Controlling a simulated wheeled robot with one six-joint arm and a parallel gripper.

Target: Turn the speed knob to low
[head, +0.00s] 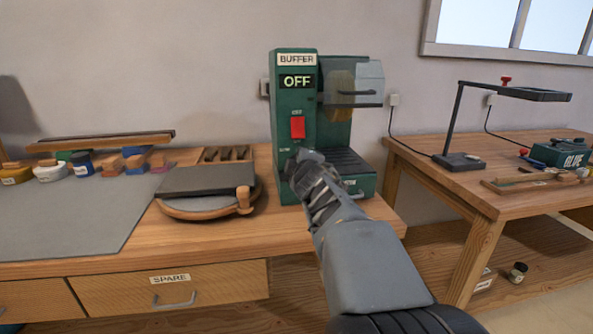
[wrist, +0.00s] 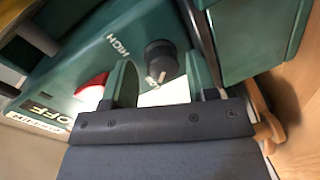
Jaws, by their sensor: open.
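The green buffer machine (head: 295,120) stands at the back of the bench, with an OFF display (head: 297,81) and a red switch (head: 297,127). My gripper (head: 304,164) is in front of its lower front panel and hides the speed knob in the head view. In the wrist view, the round black knob (wrist: 161,57) sits on the green panel, with the word HIGH (wrist: 117,45) beside it. My gripper's fingers (wrist: 160,78) are open, one on either side of the knob's line. I cannot tell whether they touch it. A small white mark shows at the knob's lower edge; its setting is unclear.
Jars and small blocks stand behind a grey mat (head: 75,215). A second bench (head: 470,195) with a lamp is at right.

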